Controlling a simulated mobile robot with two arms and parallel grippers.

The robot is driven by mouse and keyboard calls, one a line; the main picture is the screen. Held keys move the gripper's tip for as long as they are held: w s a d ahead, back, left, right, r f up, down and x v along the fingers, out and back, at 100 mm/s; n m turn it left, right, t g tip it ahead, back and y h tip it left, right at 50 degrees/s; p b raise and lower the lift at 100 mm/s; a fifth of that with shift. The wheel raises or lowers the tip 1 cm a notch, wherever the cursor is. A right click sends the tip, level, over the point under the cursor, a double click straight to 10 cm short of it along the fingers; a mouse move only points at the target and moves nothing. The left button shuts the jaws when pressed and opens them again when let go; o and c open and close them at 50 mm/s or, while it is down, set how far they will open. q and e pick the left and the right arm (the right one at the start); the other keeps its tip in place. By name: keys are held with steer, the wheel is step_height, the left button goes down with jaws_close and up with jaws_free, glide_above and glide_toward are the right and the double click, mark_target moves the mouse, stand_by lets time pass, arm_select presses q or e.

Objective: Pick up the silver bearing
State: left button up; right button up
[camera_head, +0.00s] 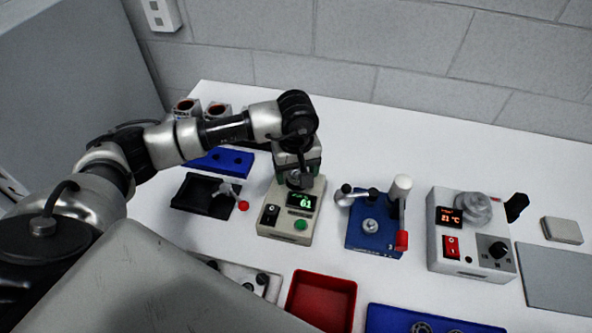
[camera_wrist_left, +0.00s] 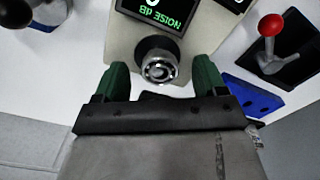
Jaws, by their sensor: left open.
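The silver bearing (camera_wrist_left: 158,70) sits on a dark round mount on the beige noise tester (camera_head: 290,226), whose display reads 61 in the head view. In the left wrist view the bearing is between the two green fingertips of my left gripper (camera_wrist_left: 162,80), with a gap on each side. My left gripper is open and empty. In the head view my left gripper (camera_head: 297,166) hangs over the back of the tester and mostly covers the bearing. My right gripper does not show.
A blue device with levers (camera_head: 372,238) stands right of the tester, then a beige control box (camera_head: 466,252). A black tray (camera_head: 195,196) with a red-knobbed lever is at left. A red bin (camera_head: 322,299) and a blue tray (camera_head: 390,318) with rings lie in front.

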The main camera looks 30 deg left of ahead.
arm_select(q)
steer(key=shift+f, duration=0.35)
steer(key=c, duration=1.1)
steer(key=shift+r, duration=0.1)
